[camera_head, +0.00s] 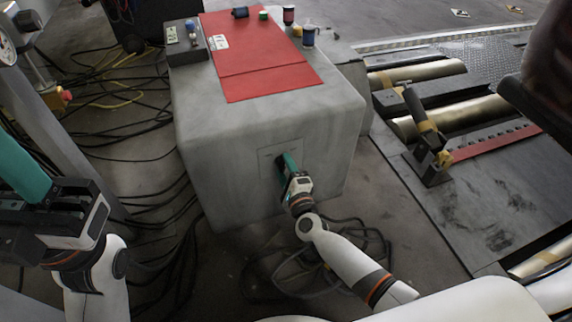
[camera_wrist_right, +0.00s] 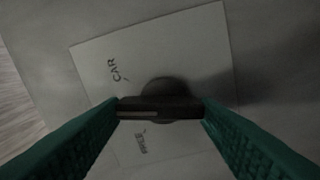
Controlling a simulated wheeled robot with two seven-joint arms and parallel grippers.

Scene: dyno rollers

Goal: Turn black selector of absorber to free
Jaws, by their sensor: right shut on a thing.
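The absorber is a large grey box (camera_head: 230,140) in the middle of the head view, with a pale plate (camera_wrist_right: 195,45) on its near face. The black selector (camera_wrist_right: 160,108) sits on that plate, its bar lying about level across the wrist view, with a light line on its left half. My right gripper (camera_head: 287,162) is shut on the selector, a green finger at each end of the bar. My left gripper (camera_head: 40,200) is at the left edge, away from the box; its fingertips are not clear.
A red mat (camera_head: 260,60) with small jars (camera_head: 308,36) and a small dark box (camera_head: 187,45) lie on top of the absorber. Cables (camera_head: 320,255) lie on the floor around it. Metal rollers (camera_head: 455,115) and a ramp are on the right.

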